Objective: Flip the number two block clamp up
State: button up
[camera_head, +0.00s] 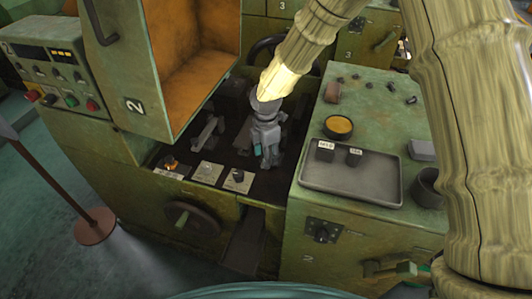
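Machine number two is the green machine with a "2" on its raised hood (190,60), which has an orange inside. In its dark open bay, a grey bracket-like part (207,134) lies left of my gripper. I cannot tell for sure which part is the block clamp. My gripper (267,158) points down into the bay, near its right side. Its fingers are small and dark here, and I cannot tell whether they are open or touching anything. The gripper and arm hide part of the bay behind them.
Front plates with knobs (207,172) edge the bay, above a handwheel (187,219). On the right cabinet, a grey tray (350,185) holds two small dark labelled blocks (325,151), with an orange-filled round dish (339,127) behind. A control panel (55,80) stands left.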

jog(key=shift+f, duration=0.1)
jog(key=shift+c, duration=0.5)
grip_shut()
